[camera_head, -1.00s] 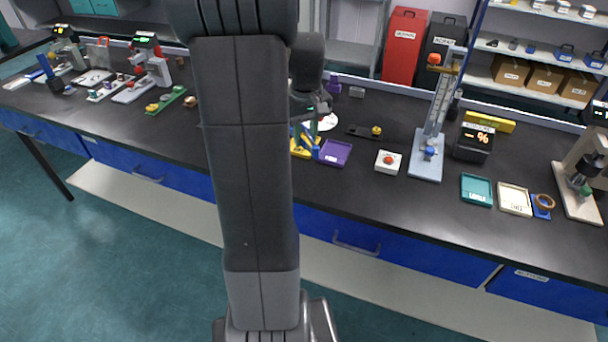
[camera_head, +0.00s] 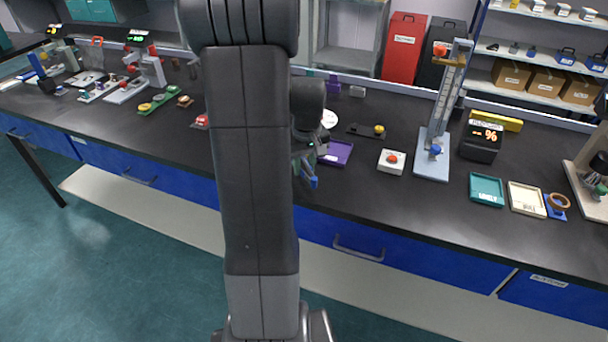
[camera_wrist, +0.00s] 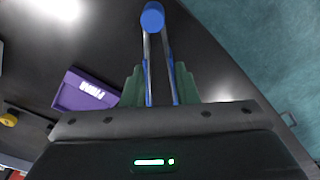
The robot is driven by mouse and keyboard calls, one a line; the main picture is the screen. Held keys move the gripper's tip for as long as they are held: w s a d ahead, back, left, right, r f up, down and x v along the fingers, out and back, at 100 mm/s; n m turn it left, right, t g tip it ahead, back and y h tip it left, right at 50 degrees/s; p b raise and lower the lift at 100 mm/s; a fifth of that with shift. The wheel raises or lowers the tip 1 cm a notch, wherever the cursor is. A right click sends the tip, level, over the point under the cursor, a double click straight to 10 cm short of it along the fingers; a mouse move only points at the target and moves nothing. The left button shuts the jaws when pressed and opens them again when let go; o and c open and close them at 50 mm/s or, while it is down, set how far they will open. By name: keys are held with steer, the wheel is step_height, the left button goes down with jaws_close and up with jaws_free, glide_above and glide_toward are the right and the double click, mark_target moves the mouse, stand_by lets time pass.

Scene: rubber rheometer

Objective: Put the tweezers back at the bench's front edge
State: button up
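The tweezers (camera_wrist: 152,18) show in the wrist view, with a round blue end at the top and two thin metal legs with blue parts running down between my green fingers. My gripper (camera_wrist: 159,82) appears shut on them, a finger at each side. In the head view, the blue of the tweezers (camera_head: 309,179) hangs below my gripper (camera_head: 305,156), by the bench's front edge (camera_head: 340,216). Whether they touch the bench top cannot be told. My arm hides part of the bench there.
A purple tray (camera_head: 337,153) stands just right of my gripper; it also shows in the wrist view (camera_wrist: 85,92). Further right are a white box with a red button (camera_head: 392,161) and a teal tray (camera_head: 487,190). The bench between tray and front edge looks clear.

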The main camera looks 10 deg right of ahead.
mark_target(304, 183)
steer(key=shift+f, duration=1.8)
steer(key=shift+f, duration=0.1)
steer(key=shift+f, duration=0.15)
steer(key=o, duration=0.6)
steer(key=shift+c, duration=0.2)
steer(key=shift+r, duration=0.2)
step_height(304, 183, up, 12)
steer(key=s, duration=0.1)
steer(key=shift+d, duration=0.15)
steer(key=shift+s+r, duration=0.1)
